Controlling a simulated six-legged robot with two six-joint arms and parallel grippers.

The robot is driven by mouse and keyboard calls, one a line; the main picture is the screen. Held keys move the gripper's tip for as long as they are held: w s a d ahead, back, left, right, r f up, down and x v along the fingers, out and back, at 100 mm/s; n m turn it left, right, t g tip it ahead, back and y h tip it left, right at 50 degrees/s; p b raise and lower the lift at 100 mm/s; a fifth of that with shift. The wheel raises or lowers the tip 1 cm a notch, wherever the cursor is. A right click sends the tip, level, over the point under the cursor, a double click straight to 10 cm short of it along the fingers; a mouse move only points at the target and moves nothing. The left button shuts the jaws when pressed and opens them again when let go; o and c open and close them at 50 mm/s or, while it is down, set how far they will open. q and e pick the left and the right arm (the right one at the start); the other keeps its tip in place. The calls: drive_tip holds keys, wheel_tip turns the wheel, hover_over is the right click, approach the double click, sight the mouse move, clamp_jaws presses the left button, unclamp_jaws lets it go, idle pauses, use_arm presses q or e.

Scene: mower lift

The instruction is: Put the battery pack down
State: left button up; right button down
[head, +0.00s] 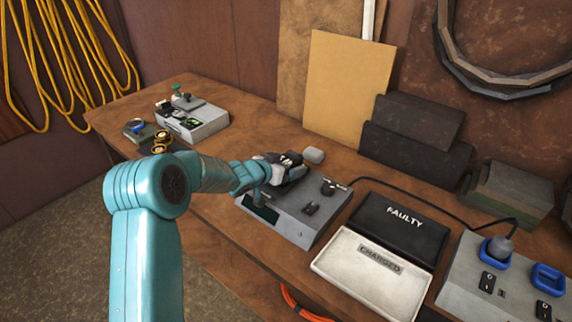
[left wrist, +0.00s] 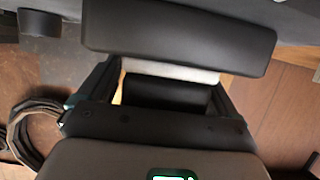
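My left gripper (head: 285,166) is over the back left of a grey test unit (head: 310,215) with a small dark screen on its front. A grey, round-edged block, which I take as the battery pack (head: 313,156), shows just beyond the fingers. In the left wrist view it appears as a wide dark slab (left wrist: 180,38) across the fingertips. The gripper seems shut on it, though its grip is partly hidden. I cannot tell whether the pack touches anything below. My right gripper is not in view.
A black FAULTY tray (head: 400,238) and a white CHARGED tray (head: 365,285) lie empty right of the test unit. A charger (head: 465,292) with blue-rimmed sockets stands at the right. Another grey device (head: 205,122) is at the left. Dark blocks (head: 415,150) stand behind.

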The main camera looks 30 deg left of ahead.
use_arm(q)
drive_tip(key=shift+r+p, duration=0.35)
drive_tip(key=shift+r, duration=0.15)
drive_tip(key=v, duration=1.2)
drive_tip(key=shift+f+b, duration=0.2)
drive_tip(key=shift+b, duration=0.25)
drive_tip(key=shift+s+f, duration=0.1)
drive_tip(key=shift+s, duration=0.05)
